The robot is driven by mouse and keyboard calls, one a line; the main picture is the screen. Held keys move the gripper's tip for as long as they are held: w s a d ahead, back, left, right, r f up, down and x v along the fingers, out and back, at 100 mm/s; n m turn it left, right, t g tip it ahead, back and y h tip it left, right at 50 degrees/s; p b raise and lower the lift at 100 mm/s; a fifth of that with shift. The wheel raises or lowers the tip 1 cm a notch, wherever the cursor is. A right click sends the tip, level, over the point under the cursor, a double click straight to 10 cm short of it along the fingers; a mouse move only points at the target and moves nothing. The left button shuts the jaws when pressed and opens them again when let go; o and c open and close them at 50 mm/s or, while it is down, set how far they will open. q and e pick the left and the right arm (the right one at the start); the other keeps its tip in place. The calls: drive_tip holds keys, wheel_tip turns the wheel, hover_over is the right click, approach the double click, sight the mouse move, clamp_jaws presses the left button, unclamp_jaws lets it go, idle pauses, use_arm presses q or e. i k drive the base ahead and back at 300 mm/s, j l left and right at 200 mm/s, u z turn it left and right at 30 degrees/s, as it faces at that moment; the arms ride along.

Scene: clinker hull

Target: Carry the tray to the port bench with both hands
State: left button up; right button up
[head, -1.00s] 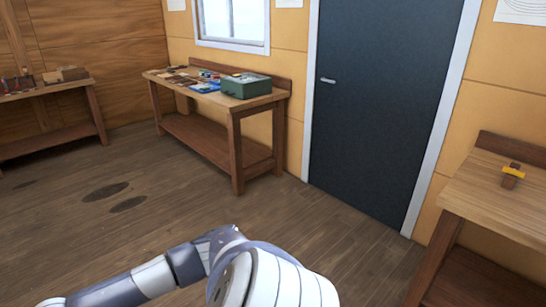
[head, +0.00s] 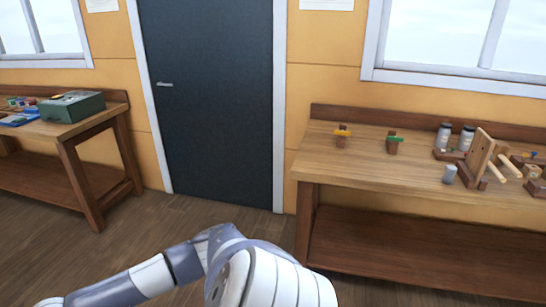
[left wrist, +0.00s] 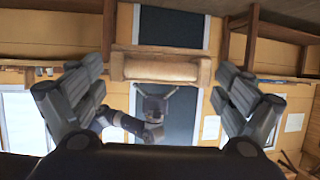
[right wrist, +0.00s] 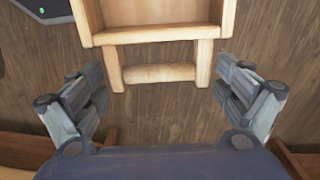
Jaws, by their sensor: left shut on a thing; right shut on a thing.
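The wooden tray shows in the right wrist view (right wrist: 155,37), with a handle bar on two short posts. My right gripper (right wrist: 160,73) is shut on this handle, with a finger on each side of it. In the left wrist view, my left gripper (left wrist: 160,72) is shut on the light wooden handle of the tray (left wrist: 160,67). The head view shows neither gripper nor the tray. I cannot tell from the frames which bench is the port bench.
A bench (head: 335,172) at right holds yellow and green-topped wooden pieces, jars (head: 443,137) and a wooden stand (head: 482,157). Another bench (head: 62,130) at left holds a green box (head: 72,107). A dark door (head: 207,100) lies between them, with bare floor in front.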

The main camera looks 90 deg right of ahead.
sight(367, 165)
drive_tip(key=z, duration=3.2)
drive_tip(key=i+z, duration=0.15)
drive_tip(key=i, duration=0.7)
